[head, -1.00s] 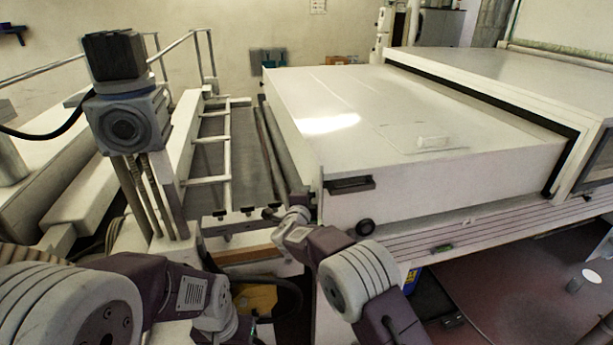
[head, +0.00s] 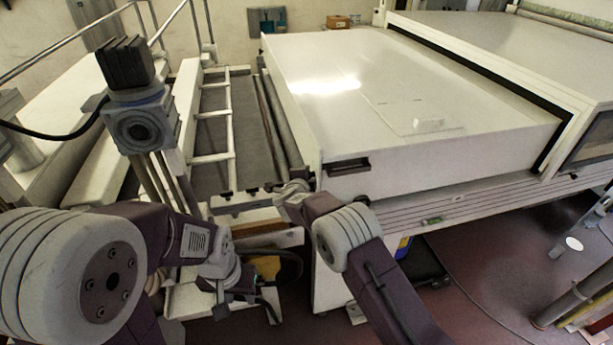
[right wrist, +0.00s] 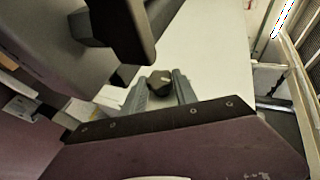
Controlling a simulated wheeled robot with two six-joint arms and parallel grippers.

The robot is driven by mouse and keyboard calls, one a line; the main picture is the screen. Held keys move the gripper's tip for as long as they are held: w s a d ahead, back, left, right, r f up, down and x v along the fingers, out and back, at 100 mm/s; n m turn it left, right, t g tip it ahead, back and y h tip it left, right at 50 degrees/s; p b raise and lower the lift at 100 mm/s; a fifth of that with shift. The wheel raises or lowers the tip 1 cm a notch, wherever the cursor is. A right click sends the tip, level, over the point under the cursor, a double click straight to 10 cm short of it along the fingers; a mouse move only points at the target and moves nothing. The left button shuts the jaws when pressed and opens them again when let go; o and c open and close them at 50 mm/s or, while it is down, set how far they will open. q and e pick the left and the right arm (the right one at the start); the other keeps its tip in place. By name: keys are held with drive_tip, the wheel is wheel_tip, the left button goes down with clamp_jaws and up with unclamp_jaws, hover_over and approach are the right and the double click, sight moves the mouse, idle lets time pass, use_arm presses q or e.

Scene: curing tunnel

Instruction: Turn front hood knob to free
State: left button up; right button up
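In the right wrist view a dark knob (right wrist: 160,82) with a pale mark stands out on a pale surface. My right gripper (right wrist: 159,90) has its two grey fingers apart, one on either side of the knob. I cannot tell whether they touch it. In the head view my right arm reaches up to the near left corner of the white hood (head: 420,165), and its fingertips are hidden. The knob is not visible there. My left gripper (head: 238,286) hangs low at the left, away from the hood, its fingers too small to read.
A dark recessed handle (head: 347,167) sits on the hood's front face. A grey motor block (head: 142,125) on a post and a conveyor frame (head: 230,130) stand left of the hood.

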drive_tip(key=o, duration=0.4)
drive_tip(key=shift+s, duration=0.1)
drive_tip(key=b+v, duration=0.2)
drive_tip(key=v, duration=0.7)
